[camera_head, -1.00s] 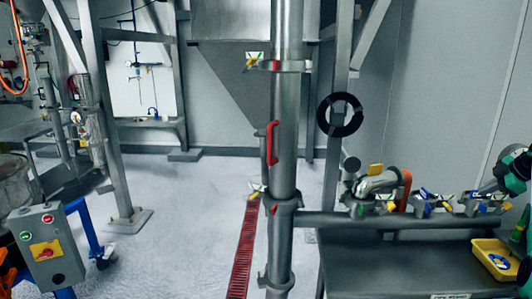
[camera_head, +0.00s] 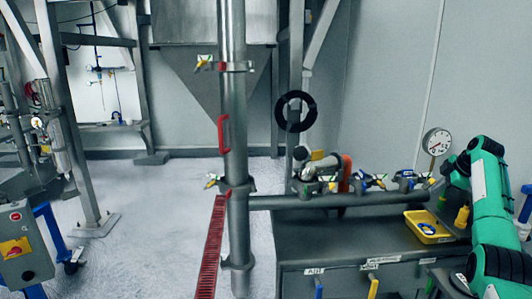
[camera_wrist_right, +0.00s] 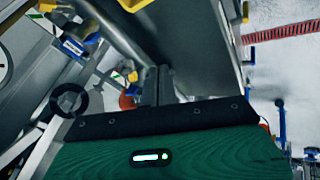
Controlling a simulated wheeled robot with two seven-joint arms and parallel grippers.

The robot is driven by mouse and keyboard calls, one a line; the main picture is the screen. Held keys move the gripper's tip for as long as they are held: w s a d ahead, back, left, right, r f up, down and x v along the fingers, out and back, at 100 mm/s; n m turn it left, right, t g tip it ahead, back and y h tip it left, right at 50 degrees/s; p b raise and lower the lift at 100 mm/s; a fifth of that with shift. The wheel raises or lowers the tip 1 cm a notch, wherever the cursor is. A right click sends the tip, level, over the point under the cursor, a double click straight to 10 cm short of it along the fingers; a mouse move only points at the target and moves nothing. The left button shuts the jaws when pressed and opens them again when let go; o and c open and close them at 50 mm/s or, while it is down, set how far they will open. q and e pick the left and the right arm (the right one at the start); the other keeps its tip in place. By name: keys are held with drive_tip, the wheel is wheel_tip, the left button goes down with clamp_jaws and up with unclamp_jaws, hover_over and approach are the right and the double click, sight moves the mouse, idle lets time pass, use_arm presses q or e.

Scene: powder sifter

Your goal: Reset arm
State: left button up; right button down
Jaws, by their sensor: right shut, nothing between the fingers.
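My right arm (camera_head: 490,205), green with dark joints, rises at the right edge of the head view, by the grey bench. I cannot make out the fingers of my right gripper clearly there. In the right wrist view, the gripper's green housing fills the bottom, and its dark fingers (camera_wrist_right: 157,85) are together with nothing between them. My left arm and left gripper are not in view.
A grey bench (camera_head: 330,238) with drawers carries a yellow tray (camera_head: 428,227). A pressure gauge (camera_head: 437,142) stands behind it. A steel pipe (camera_head: 233,120) rises left of centre. A control box (camera_head: 22,250) is at lower left. Floor lies open between them.

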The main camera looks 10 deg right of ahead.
drive_tip(key=s+a+f+m+g+h, duration=0.1)
drive_tip(key=s+a+f+g+h, duration=0.15)
drive_tip(key=a+f, duration=0.95)
drive_tip(key=s+a+f+m+g+h, duration=0.1)
drive_tip(key=s+a+f, duration=0.3)
drive_tip(key=a+f, duration=0.85)
drive_tip(key=s+a+f+m, duration=0.2)
drive_tip(key=s+a+f, duration=0.8)
drive_tip(key=s+a, duration=0.1)
drive_tip(key=s+a+r+m+y, duration=0.1)
drive_tip(key=s+a+r+m, duration=0.15)
drive_tip(key=s+a, duration=0.75)
drive_tip(key=s+a+r+m+y, duration=0.1)
drive_tip(key=s+a+m+y, duration=0.15)
drive_tip(key=s+a, duration=0.75)
drive_tip(key=s+d+f+h, duration=0.1)
drive_tip(key=s+d+f, duration=0.15)
drive_tip(key=f, duration=1.35)
drive_tip(key=s+d+f, duration=0.1)
drive_tip(key=s+f, duration=0.2)
drive_tip(key=f, duration=1.3)
drive_tip(key=s+d+f+g, duration=0.1)
drive_tip(key=s+d+f, duration=0.1)
drive_tip(key=s+f, duration=0.7)
drive_tip(key=s+d+f+g, duration=0.1)
drive_tip(key=s+f, duration=0.8)
drive_tip(key=shift+s+d+f, duration=0.25)
drive_tip(key=shift+s+d, duration=0.1)
drive_tip(key=shift+s, duration=0.05)
